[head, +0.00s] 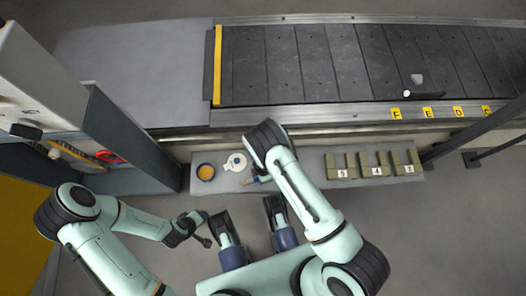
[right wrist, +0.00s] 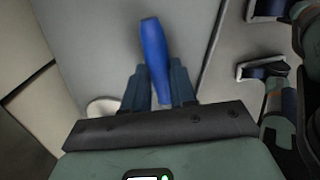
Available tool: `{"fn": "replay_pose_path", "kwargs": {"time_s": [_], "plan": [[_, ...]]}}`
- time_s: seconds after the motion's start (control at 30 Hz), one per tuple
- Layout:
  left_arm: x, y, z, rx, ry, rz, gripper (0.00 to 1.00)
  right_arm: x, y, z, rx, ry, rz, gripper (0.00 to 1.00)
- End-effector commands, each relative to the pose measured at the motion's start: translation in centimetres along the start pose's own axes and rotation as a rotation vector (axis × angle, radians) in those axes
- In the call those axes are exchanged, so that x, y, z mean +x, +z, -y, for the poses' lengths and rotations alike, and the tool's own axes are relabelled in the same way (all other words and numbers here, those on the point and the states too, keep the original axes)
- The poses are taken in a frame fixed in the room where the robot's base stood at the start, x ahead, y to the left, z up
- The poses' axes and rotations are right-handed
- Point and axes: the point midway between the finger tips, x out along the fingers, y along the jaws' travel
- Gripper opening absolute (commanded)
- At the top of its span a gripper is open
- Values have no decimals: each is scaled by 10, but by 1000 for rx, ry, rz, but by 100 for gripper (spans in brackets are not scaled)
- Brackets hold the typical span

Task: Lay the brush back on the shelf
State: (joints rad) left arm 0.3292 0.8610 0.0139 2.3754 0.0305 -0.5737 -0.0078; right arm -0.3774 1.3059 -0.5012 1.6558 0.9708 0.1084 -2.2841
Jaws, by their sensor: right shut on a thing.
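The brush shows as a blue handle (right wrist: 155,50) in the right wrist view, held upright in the picture between my right gripper's fingers (right wrist: 158,80). Its bristle end is not clear there. In the head view the right gripper (head: 262,178) is mostly hidden under its own arm, over the grey shelf (head: 230,185) in front of the conveyor. Whether the brush touches the shelf I cannot tell. My left gripper (head: 204,230) is away from the shelf, low and left of it, with no object visible in it; its jaw opening is unclear.
Numbered tan blocks (head: 376,170) fill the right part. The slat conveyor (head: 320,65) lies behind; a grey cabinet (head: 130,140) stands left.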

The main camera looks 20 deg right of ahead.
Motion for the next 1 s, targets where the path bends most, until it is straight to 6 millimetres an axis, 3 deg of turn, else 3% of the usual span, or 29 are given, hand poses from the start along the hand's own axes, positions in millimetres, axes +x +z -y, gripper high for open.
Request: {"fn": "replay_pose_path", "kwargs": {"time_s": [0.73,0.77,0.83,1.0], "plan": [[8,1,2,0,0,3,55,11,0,0,0,0,0,0],[8,1,1,0,0,3,55,10,0,0,0,0,0,36],[7,1,1,0,0,2,55,10,0,0,0,0,0,56],[7,1,1,0,0,2,55,10,0,0,0,0,0,56]]}}
